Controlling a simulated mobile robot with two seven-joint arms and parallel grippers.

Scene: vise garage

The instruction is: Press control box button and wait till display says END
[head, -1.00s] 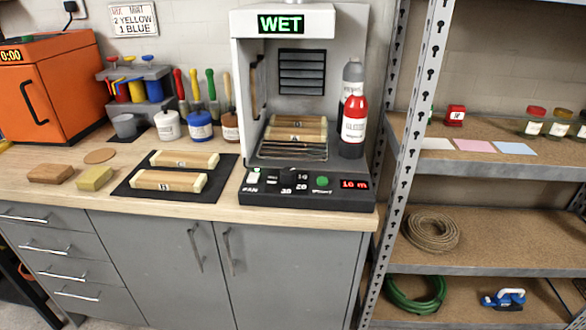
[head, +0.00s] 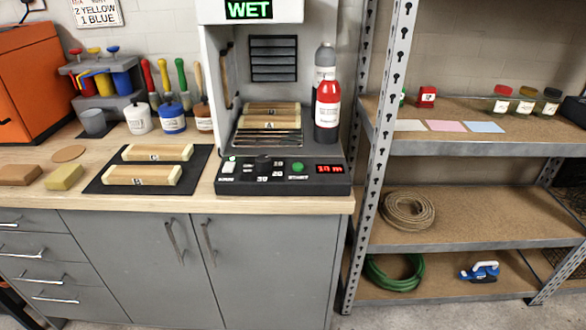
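The control box (head: 222,184) is a black panel at the counter's front edge, below the grey drying booth (head: 213,70). It has a green button (head: 298,167) on its right half, a dark knob (head: 263,162) and a lit white-green switch (head: 231,163) at left. Its small red display (head: 329,169) seems to read "10 m". The green display (head: 249,9) on top of the booth reads "WET". Wooden blocks (head: 271,110) lie on the rack inside the booth. Neither of my grippers shows in the head view.
A red bottle (head: 328,104) and a grey bottle (head: 325,58) stand at the booth's right side. Two wooden blocks (head: 157,152) lie on a black mat (head: 99,186) to the left. A metal shelf upright (head: 381,150) rises right of the counter.

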